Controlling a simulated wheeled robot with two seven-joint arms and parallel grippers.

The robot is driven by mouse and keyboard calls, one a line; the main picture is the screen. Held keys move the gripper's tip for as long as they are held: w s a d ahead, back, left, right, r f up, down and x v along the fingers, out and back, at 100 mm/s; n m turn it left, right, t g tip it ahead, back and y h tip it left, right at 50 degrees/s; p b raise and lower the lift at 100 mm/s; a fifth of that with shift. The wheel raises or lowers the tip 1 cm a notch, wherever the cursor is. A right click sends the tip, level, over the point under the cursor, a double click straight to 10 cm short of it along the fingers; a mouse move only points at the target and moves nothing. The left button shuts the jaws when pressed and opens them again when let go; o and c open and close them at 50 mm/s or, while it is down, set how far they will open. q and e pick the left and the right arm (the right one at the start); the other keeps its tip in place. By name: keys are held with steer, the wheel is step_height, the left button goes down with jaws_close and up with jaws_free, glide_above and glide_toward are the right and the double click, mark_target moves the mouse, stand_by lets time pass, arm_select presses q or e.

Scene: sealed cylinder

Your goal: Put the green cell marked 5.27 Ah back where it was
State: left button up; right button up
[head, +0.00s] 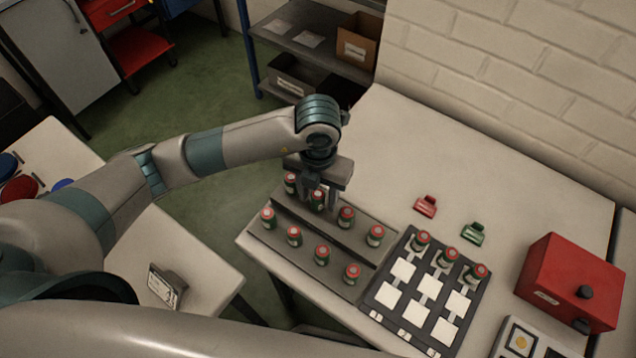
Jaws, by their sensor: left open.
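Several green cells with red tops stand in a grey two-step rack (283,257) on the table. One green cell (317,203) is in the back row, directly under my left gripper (317,190). That gripper points down, is open, and its fingers are at this cell's top. Other cells stand at the back row's left, middle and right (375,236), and along the front row (322,255). Three more green cells (447,257) stand on the dark board with white squares (392,322). The 5.27 Ah marking is too small to read on any cell. My right gripper is out of view.
A red clip (426,206) and a green clip (473,233) lie behind the board. A red box with a black knob (567,283) stands at right. A small display (167,287) sits on the lower-left table. The back of the table is clear.

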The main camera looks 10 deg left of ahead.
mark_target(318, 194)
arm_select(q)
steer(key=shift+r, duration=0.4)
step_height(318, 194, up, 11)
steer(key=b, duration=0.2)
steer(key=shift+r+b, duration=0.2)
steer(key=shift+b, duration=0.1)
stand_by(0.5)
stand_by(1.1)
